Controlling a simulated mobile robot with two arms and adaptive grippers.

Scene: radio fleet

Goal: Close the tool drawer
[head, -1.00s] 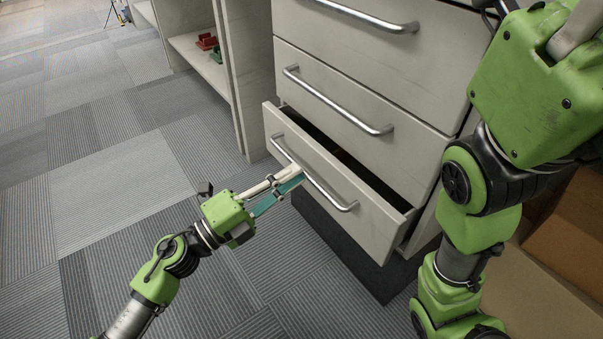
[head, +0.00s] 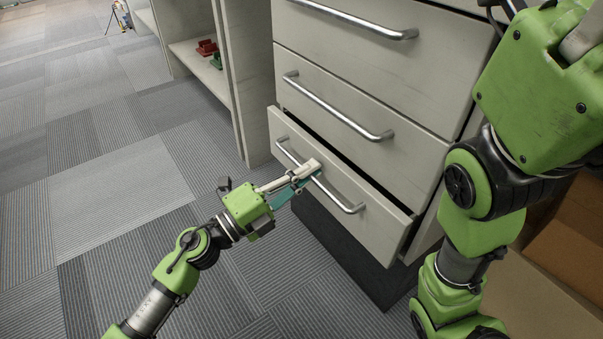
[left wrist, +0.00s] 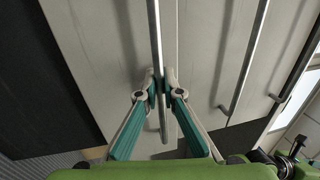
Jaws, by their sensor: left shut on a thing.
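The tool drawer (head: 345,196) is the lowest drawer of a pale cabinet and stands slightly open, with a narrow dark gap along its top edge. Its silver bar handle (head: 349,208) runs across its front. My left gripper (head: 314,170) is shut on this handle near its middle. In the left wrist view the two fingers (left wrist: 160,80) close around the handle bar (left wrist: 155,45). The drawer's inside is mostly hidden by its front. My right arm shows at the right, but its gripper is not in view.
Two shut drawers, a middle one (head: 350,110) and an upper one (head: 430,50), sit above. Shelves with red blocks (head: 207,47) stand at the left. A cardboard box (head: 560,240) is at the right. Striped carpet (head: 110,190) lies open at the left.

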